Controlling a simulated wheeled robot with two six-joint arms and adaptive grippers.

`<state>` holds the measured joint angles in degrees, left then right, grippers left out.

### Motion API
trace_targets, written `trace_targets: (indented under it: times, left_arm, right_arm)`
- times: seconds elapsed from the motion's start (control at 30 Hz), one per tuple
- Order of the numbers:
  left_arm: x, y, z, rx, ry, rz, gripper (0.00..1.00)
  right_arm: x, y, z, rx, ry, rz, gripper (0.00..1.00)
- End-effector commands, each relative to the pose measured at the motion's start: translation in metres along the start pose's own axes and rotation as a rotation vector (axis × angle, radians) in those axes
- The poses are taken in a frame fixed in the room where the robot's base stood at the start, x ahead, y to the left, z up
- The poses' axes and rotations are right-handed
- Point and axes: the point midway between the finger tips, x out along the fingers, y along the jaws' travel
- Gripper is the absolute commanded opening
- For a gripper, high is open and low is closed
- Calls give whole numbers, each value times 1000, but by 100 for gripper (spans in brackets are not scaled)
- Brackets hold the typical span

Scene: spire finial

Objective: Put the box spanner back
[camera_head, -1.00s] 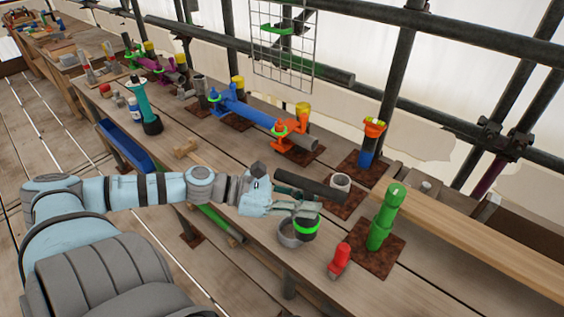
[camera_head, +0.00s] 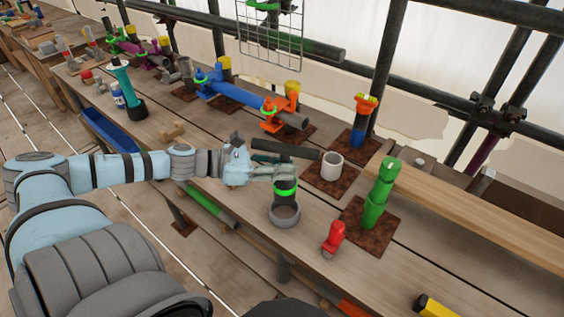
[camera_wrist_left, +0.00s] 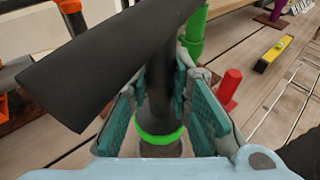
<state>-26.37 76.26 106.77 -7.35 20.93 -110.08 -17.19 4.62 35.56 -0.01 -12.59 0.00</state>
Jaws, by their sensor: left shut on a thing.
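The box spanner (camera_head: 286,184) is a dark upright shaft with a bright green band and a thick dark bar (camera_head: 285,149) across its top. In the left wrist view, the shaft (camera_wrist_left: 160,95) stands between the finger pads, with the bar crossing at upper left. My left gripper (camera_head: 285,173) is shut on the shaft. A grey round cup (camera_head: 284,214) sits on the bench directly below the spanner's lower end. I cannot tell whether the tip is inside the cup or just above it. My right gripper is not in view.
A red peg (camera_head: 333,238) and a green post on a rusty plate (camera_head: 386,236) stand right of the cup. A white-grey ring (camera_head: 332,165) sits on another plate behind. Blue and orange pipe fittings (camera_head: 245,97) are further back. The bench front edge is close to the cup.

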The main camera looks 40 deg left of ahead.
Motion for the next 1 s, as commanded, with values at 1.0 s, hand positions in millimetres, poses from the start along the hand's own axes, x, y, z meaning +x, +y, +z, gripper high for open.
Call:
trace_targets:
  times: [1.0]
  left_arm:
    - [23, 0, -84, -1, -2, -1, 0]
  right_arm:
    - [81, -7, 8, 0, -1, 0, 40]
